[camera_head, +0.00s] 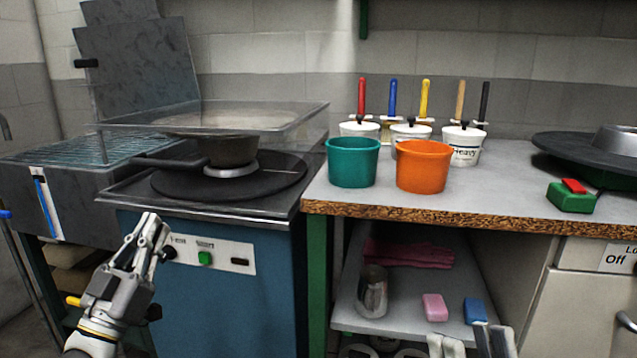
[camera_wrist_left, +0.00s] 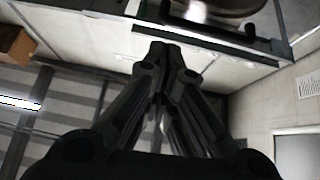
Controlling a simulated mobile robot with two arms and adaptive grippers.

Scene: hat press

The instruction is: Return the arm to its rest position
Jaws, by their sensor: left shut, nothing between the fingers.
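My left gripper (camera_head: 152,228) is in front of the blue press cabinet (camera_head: 225,305), beside its control panel (camera_head: 212,253). Its fingers are together with nothing between them. The left wrist view shows its fingertips (camera_wrist_left: 165,48) close together and empty. My right gripper (camera_head: 470,340) shows only as finger parts at the bottom edge. Whether it is open or shut is unclear, and the rest of it is out of frame.
A dark pan (camera_head: 222,152) stands under a clear cover on the press. The worktop (camera_head: 480,205) holds a teal bucket (camera_head: 352,165), an orange bucket (camera_head: 423,168) and white pots with coloured handles. A shelf below holds a pink block (camera_head: 435,307) and a blue block (camera_head: 475,311).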

